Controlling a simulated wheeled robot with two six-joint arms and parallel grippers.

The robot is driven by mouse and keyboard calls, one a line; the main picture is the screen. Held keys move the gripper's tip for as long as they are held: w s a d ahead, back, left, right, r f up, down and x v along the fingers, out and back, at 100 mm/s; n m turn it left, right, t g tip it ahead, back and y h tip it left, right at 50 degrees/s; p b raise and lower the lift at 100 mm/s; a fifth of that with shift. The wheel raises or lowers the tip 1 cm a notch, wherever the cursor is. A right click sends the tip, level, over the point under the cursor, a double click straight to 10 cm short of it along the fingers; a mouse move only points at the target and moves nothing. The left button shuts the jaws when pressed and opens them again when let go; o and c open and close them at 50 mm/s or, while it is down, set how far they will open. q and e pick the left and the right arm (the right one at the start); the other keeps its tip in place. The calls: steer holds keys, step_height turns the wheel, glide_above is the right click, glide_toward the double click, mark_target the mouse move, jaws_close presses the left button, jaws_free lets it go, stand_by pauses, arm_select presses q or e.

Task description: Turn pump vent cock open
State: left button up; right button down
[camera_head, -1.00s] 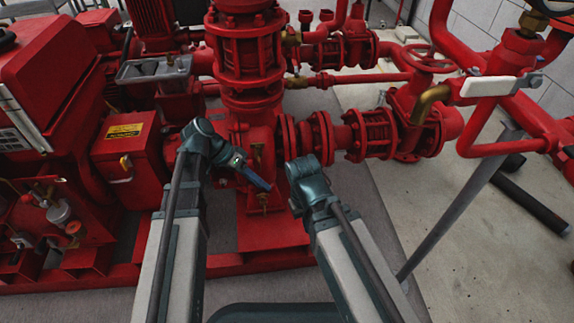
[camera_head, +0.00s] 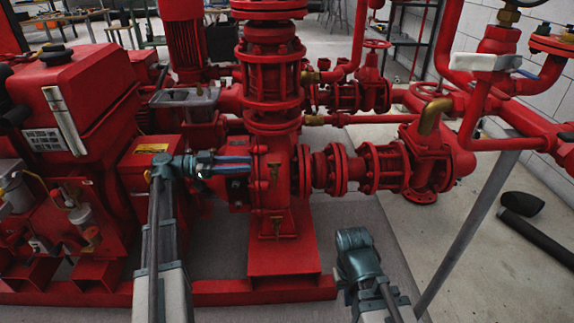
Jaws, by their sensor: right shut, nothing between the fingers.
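My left gripper (camera_head: 248,165) reaches in from the left and points right at the front of the red pump casing (camera_head: 262,150). Its two bluish fingers lie one above the other with a narrow gap and nothing seen between them. A small brass fitting (camera_head: 274,172) on the casing is just right of the fingertips; contact cannot be told. Another brass fitting (camera_head: 277,223) is lower on the pump front. I cannot tell which is the vent cock. My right gripper (camera_head: 353,238) is low, right of the pump pedestal, shut and empty; its fingers are mostly hidden behind the wrist.
Red flanged pipework (camera_head: 370,168) runs right from the pump. A slanted grey post (camera_head: 470,225) stands at the right. The engine block (camera_head: 65,110) and red box (camera_head: 150,160) are at the left. Open floor (camera_head: 400,225) is around my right gripper.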

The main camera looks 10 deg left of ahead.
mark_target(274, 165)
arm_select(q)
steer(key=x, duration=1.2)
steer(key=shift+d, duration=0.25)
steer(key=shift+w, duration=0.1)
jaws_close()
